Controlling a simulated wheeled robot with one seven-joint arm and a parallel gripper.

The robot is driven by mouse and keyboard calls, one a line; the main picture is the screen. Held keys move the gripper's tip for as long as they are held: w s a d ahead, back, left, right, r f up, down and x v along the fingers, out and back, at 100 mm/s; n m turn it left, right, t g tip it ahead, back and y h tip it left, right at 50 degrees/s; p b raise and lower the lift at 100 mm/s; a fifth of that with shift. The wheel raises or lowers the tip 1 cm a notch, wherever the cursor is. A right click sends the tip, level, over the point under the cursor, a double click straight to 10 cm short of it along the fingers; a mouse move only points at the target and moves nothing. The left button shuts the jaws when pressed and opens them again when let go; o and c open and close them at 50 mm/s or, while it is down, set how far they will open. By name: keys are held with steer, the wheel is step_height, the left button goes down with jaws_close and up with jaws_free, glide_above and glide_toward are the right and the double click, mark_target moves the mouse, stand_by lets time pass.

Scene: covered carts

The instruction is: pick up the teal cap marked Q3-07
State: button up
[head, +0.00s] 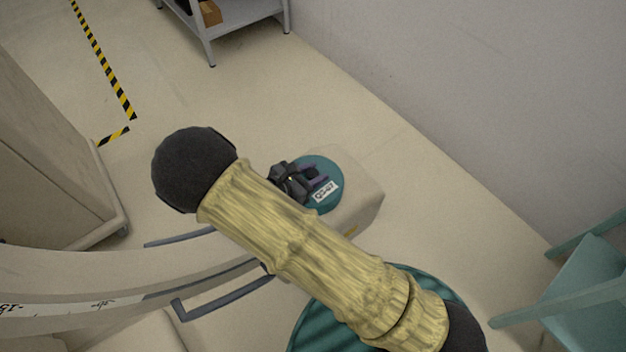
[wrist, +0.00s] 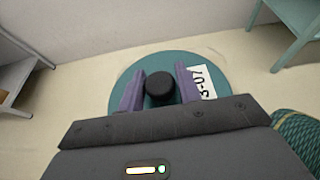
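Narrow gaps seem to show between knob and fingers; contact is hard to judge. My arm and gripper body hide part of the cap.
A larger teal ribbed round object (head: 310,325) lies under my arm. A teal chair-like frame (head: 590,275) stands at right by the wall. A grey shelf (head: 240,25) stands at the back. A tall beige covered cart (head: 45,160) is at left. Floor beyond the cart is clear.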

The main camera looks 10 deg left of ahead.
steer(key=c, duration=0.6)
steer(key=shift+o, duration=0.2)
steer(key=shift+r, duration=0.1)
step_height(320, 180, up, 10)
steer(key=shift+f+p, duration=0.1)
steer(key=shift+p, duration=0.75)
